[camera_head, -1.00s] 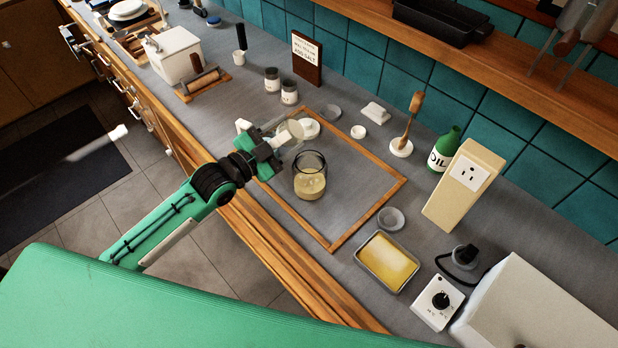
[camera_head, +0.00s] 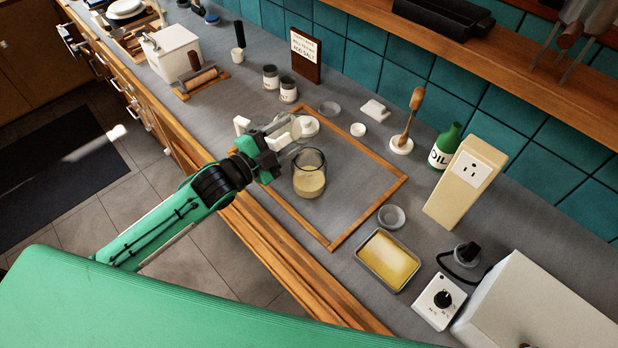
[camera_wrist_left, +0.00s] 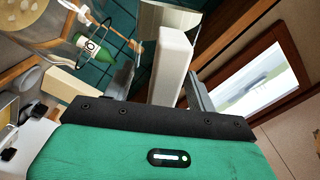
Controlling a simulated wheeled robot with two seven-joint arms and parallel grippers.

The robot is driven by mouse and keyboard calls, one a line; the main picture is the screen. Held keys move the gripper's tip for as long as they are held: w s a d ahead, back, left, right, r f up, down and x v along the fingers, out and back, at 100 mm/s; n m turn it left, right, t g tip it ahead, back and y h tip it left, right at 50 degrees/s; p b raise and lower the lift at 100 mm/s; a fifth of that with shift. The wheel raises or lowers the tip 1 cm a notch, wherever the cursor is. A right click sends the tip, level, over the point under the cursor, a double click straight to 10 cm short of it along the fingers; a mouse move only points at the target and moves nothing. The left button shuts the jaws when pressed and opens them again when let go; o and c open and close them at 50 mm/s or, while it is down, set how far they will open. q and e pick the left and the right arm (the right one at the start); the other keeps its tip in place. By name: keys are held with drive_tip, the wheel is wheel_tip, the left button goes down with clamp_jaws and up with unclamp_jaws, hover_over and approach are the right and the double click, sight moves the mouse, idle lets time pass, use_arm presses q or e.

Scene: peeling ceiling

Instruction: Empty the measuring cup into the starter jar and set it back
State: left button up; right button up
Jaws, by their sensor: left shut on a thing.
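The starter jar (camera_head: 309,183) is clear glass, upright and open, with pale beige contents low inside. It stands on the wood-framed grey mat. My left gripper (camera_head: 272,136) is beside the jar's upper left, above the mat's left edge. It is shut on the measuring cup's pale handle (camera_wrist_left: 172,65), which shows between the fingers in the left wrist view. The cup body (camera_wrist_left: 180,22) lies beyond the fingertips, partly cut off by the frame. The cup is apart from the jar; whether anything is inside it cannot be seen. My right gripper is not in view.
A brush on a stand (camera_head: 402,144), an oil bottle (camera_head: 444,146) and an outlet post (camera_head: 463,184) stand to the right. A butter tray (camera_head: 388,261) is in front. The mat right of the jar is clear.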

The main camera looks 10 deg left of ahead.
use_arm(q)
drive_tip(key=shift+s+d+f+m+b, duration=0.15)
drive_tip(key=shift+f+m+b, duration=0.3)
drive_tip(key=shift+m, duration=0.25)
drive_tip(key=shift+f+m, duration=0.1)
drive_tip(key=shift+m, duration=0.2)
drive_tip(key=shift+s+d+f+m+b, duration=0.1)
drive_tip(key=shift+d+f+m+b, duration=0.1)
drive_tip(key=shift+f+m+b, duration=0.3)
drive_tip(key=shift+d+m, duration=0.1)
drive_tip(key=shift+m, duration=0.7)
